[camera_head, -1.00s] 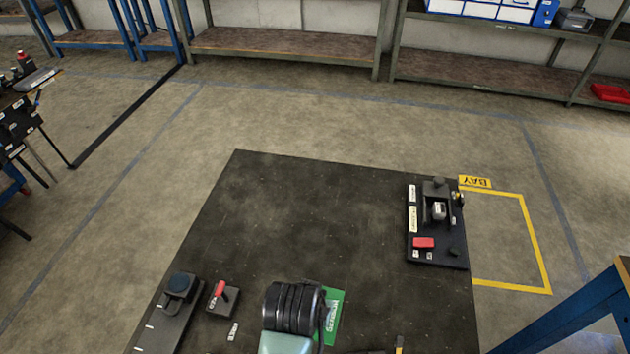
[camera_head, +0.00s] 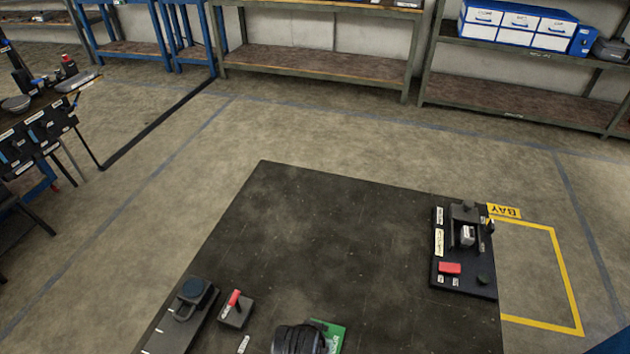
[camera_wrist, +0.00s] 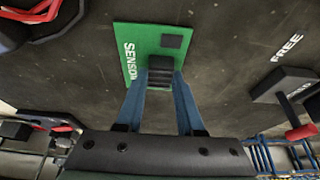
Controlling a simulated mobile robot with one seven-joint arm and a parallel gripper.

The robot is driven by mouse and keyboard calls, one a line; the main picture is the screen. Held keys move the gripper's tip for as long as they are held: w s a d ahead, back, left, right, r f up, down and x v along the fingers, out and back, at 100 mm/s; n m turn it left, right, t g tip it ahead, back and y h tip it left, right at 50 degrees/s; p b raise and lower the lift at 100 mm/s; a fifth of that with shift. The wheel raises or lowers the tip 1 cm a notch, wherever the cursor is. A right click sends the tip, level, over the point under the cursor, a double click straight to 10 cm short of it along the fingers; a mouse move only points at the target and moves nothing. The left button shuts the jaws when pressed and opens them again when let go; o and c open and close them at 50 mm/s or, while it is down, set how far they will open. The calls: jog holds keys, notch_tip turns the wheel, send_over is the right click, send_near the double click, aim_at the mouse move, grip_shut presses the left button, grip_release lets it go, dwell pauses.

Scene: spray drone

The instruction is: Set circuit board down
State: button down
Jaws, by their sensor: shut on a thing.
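The circuit board is a green flat plate (camera_wrist: 150,42) lettered "SENSOR", with a small dark chip and a black block on it. My gripper (camera_wrist: 160,80) is shut on the black block of the board in the wrist view. In the head view only a green part of the board (camera_head: 334,338) shows beside my dark arm link, which hides the rest and the gripper. The board is over the dark top (camera_head: 340,235). I cannot tell whether it touches that surface.
A black panel with a red block (camera_head: 464,285) lies at the dark top's right edge. A device with a round dark knob (camera_head: 193,290) and a small block with a red lever (camera_head: 235,310) sit at the near left. The middle is clear. A yellow-outlined bay (camera_head: 556,250) lies right.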

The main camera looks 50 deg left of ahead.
jog(key=c, duration=0.5)
grip_release()
jog(key=shift+f, duration=0.1)
jog(key=shift+r, duration=0.3)
jog(key=p+v, duration=0.3)
jog(key=v, duration=0.8)
jog(key=shift+s+d+r, duration=0.1)
jog(key=shift+r, duration=0.25)
